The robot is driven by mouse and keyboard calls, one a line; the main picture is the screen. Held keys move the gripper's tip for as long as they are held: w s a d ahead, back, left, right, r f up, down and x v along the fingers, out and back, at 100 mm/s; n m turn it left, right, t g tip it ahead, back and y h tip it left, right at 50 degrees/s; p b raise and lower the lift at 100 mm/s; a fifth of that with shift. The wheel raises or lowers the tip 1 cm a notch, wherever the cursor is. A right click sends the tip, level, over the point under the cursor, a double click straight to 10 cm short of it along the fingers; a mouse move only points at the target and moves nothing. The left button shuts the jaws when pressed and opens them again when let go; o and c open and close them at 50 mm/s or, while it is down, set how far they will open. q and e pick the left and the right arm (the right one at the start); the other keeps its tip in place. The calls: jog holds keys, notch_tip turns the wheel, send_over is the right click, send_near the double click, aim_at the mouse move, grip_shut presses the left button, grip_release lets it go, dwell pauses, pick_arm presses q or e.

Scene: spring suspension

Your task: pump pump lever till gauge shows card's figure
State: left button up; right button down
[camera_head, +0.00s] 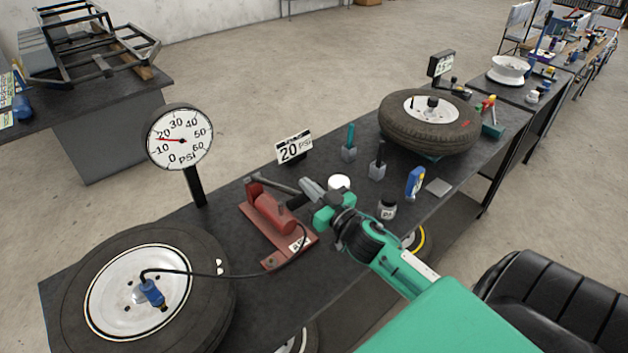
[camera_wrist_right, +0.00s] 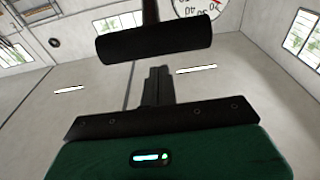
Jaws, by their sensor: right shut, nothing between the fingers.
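The red pump (camera_head: 268,212) stands on the dark bench, its grey lever (camera_head: 272,184) raised and reaching right towards my right gripper (camera_head: 306,186). That gripper is shut and empty, close to the lever's end. In the wrist view a black cylindrical grip (camera_wrist_right: 155,40) lies just beyond the shut fingers (camera_wrist_right: 158,86); I cannot tell whether they touch. The round gauge (camera_head: 180,137) has its red needle between 10 and 20; its lower edge shows in the wrist view (camera_wrist_right: 197,8). The card (camera_head: 294,147) reads 20 PSI. My left gripper is not in view.
A hose (camera_head: 215,274) joins the pump to a blue fitting (camera_head: 152,292) on the near tyre (camera_head: 210,318). A white cup (camera_head: 339,182), small jar (camera_head: 387,209) and blue bottle (camera_head: 414,182) stand near my right arm. Another tyre (camera_head: 459,136) lies farther back.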

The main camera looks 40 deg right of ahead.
jog(key=shift+s+f, duration=0.25)
jog(key=shift+f, duration=0.6)
jog(key=s+f+t+b, duration=0.3)
jog(key=f+b, duration=0.7)
jog(key=b, duration=0.7)
jog(key=shift+d+t, duration=0.15)
jog(key=shift+t, duration=0.25)
